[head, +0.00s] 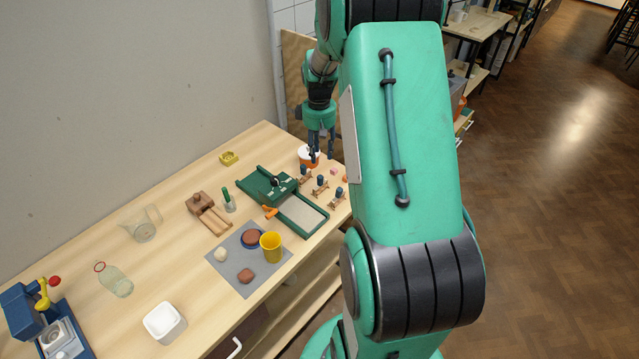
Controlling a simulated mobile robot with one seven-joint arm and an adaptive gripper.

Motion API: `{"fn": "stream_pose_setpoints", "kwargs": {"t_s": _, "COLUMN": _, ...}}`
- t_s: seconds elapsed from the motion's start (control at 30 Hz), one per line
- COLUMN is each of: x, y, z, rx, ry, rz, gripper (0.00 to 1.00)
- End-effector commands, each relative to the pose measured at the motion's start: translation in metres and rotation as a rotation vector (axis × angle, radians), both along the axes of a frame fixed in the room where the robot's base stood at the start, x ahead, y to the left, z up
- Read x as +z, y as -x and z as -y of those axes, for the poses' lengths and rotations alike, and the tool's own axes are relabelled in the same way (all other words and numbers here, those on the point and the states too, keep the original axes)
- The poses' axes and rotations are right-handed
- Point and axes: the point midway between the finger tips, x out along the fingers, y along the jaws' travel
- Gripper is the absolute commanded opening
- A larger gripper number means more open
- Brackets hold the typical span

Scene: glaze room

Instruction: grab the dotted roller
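Several small rollers with dark blue grips rest on little wooden stands near the table's far right edge: one nearest the gripper (305,173), a middle one (320,184) and one closest to the edge (338,196). They are too small here to tell which is dotted. My gripper (322,156) points down above the far right end of the table, beyond the rollers in the picture. Its two fingers are apart with nothing visible between them. It partly covers an orange and white round container (306,154).
A green slab press (268,185) lies left of the rollers. A grey mat (238,277) holds a yellow cup (271,246) and clay lumps. Small pinkish blocks (334,171) lie by the rollers.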

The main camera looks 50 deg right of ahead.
Motion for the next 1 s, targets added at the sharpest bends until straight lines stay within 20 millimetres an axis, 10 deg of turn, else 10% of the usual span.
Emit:
{"fn": "stream_pose_setpoints", "kwargs": {"t_s": 0.47, "x": -0.007, "y": 0.000, "z": 0.000, "rx": 0.001, "ry": 0.000, "rz": 0.000, "gripper": 0.38}}
{"fn": "stream_pose_setpoints", "kwargs": {"t_s": 1.0, "x": -0.077, "y": 0.000, "z": 0.002, "rx": 0.001, "ry": 0.000, "rz": 0.000, "gripper": 0.38}}
